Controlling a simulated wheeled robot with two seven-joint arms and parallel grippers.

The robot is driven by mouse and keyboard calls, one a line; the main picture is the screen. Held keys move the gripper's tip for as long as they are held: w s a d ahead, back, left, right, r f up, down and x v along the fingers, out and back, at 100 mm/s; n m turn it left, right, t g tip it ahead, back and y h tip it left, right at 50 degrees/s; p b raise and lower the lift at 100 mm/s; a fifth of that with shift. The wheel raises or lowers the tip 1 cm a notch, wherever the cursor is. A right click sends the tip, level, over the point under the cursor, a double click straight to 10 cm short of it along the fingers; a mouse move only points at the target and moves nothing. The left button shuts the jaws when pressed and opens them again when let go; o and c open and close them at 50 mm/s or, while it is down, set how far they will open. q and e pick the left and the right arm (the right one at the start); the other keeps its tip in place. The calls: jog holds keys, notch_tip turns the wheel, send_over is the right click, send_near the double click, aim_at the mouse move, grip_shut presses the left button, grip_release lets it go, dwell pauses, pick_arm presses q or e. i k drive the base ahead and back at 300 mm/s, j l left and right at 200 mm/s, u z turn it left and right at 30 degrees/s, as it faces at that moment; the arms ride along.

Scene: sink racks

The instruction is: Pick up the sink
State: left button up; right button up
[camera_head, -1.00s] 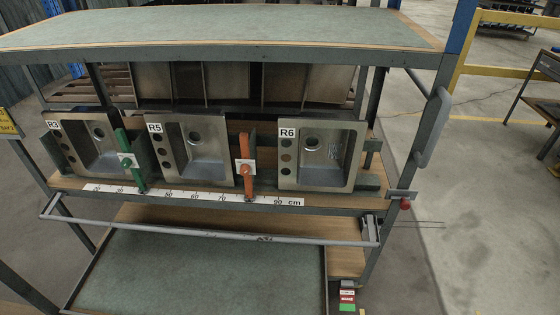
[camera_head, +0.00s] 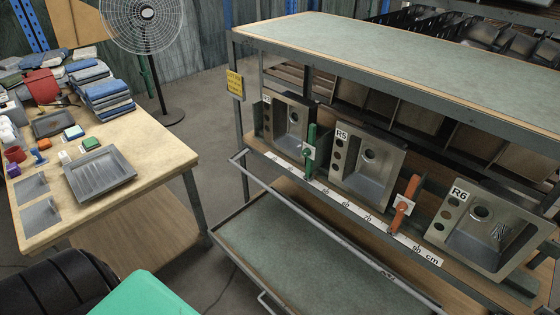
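Three steel sinks stand tilted on the middle shelf of the rack. The sink labelled R3 (camera_head: 291,128) is at the left end, the R5 sink (camera_head: 366,165) is in the middle and the R6 sink (camera_head: 487,230) is at the right. Each has a basin and a column of holes beside it. A green upright divider (camera_head: 309,150) stands between R3 and R5, and an orange one (camera_head: 404,203) between R5 and R6. Neither of my grippers is in view.
A wooden table (camera_head: 160,150) at the left holds a grey tray (camera_head: 99,174), folded cloths (camera_head: 104,93) and small items. A fan (camera_head: 143,25) stands behind it. A rail (camera_head: 300,213) and a lower green shelf (camera_head: 290,255) run along the rack's front. Floor shows between table and rack.

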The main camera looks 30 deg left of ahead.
aim_at(494, 245)
jog(key=k+l+u, duration=0.15)
jog(key=u, duration=0.2)
jog(key=k+l+u, duration=0.15)
jog(key=u, duration=0.25)
jog(key=k+u, duration=0.15)
jog(key=u, duration=0.2)
jog(key=z, duration=1.35)
